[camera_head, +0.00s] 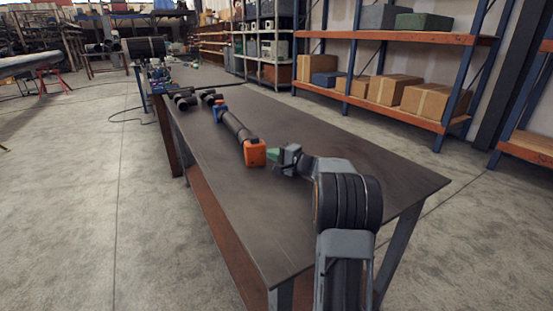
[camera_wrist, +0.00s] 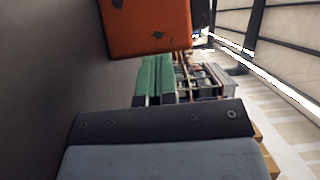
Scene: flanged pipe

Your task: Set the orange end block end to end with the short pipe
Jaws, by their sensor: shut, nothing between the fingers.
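The orange end block (camera_head: 255,153) is on the table at the near end of the dark short pipe (camera_head: 237,127), in line with it. I cannot tell whether a small gap is left between them. In the wrist view the orange block (camera_wrist: 150,25) fills the top, with a few dark scuffs, just beyond the green fingertips (camera_wrist: 158,68). The pipe is mostly hidden there.
The dark table (camera_head: 340,165) is clear in front and to the right. Several black pipe pieces (camera_head: 185,100) lie beyond the blue block. Another bench (camera_head: 205,75) stands behind. Shelves with boxes (camera_head: 395,88) stand at the right, apart from the table.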

